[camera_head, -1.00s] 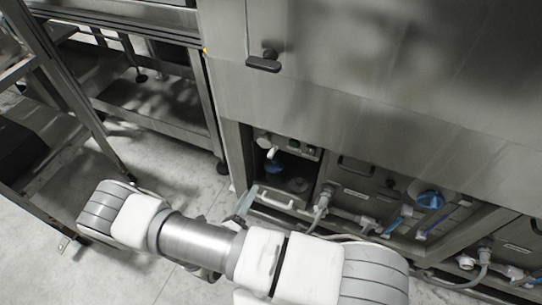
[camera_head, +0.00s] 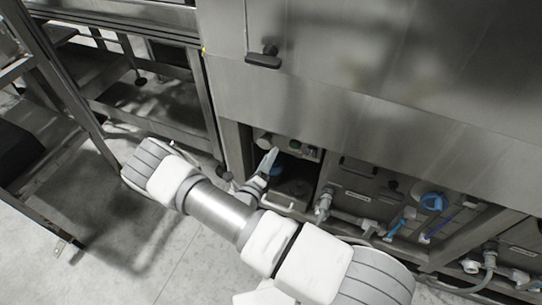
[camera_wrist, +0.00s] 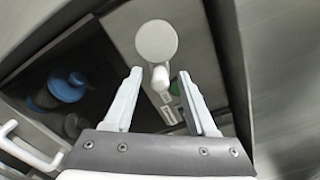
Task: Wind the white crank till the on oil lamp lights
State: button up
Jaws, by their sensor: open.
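The white crank (camera_wrist: 156,41) shows in the wrist view as a round pale disc with a short rounded handle (camera_wrist: 160,79) standing out toward me. My gripper (camera_wrist: 160,75) is open, with one finger on each side of the handle in the picture; I see no clear contact. In the head view my gripper (camera_head: 269,160) is at the small control panel and partly covers the crank (camera_head: 264,140). A green lamp or button (camera_head: 295,146) sits right of the crank, and partly shows in the wrist view (camera_wrist: 175,87). I cannot tell whether it is lit.
A blue-capped part (camera_wrist: 66,86) stands in the dark recess below the panel. A white bar handle (camera_wrist: 27,148) is at the lower left of the wrist view. Pipes and a blue knob (camera_head: 432,202) are to the right. The steel housing (camera_head: 370,80) overhangs the panel.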

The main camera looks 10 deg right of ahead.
jog(key=shift+w+d, duration=0.4)
jog(key=shift+w, duration=0.2)
grip_shut()
jog(key=m, duration=0.2)
jog(key=f+m, duration=0.1)
jog(key=m, duration=0.2)
jog(key=shift+w+a+f+m, duration=0.2)
jog(key=shift+a+f+m, duration=0.1)
jog(key=shift+a, duration=0.1)
jog(key=shift+w+a+f+m, duration=0.15)
jog(key=shift+a+m, duration=0.05)
jog(key=shift+m, duration=0.65)
jog(key=shift+w+a+f+m, duration=0.1)
jog(key=shift+a+f+m, duration=0.05)
jog(key=shift+m, duration=0.75)
jog(key=shift+w+a+f+m, duration=0.15)
jog(key=shift+a+m, duration=0.05)
jog(key=shift+m, duration=0.65)
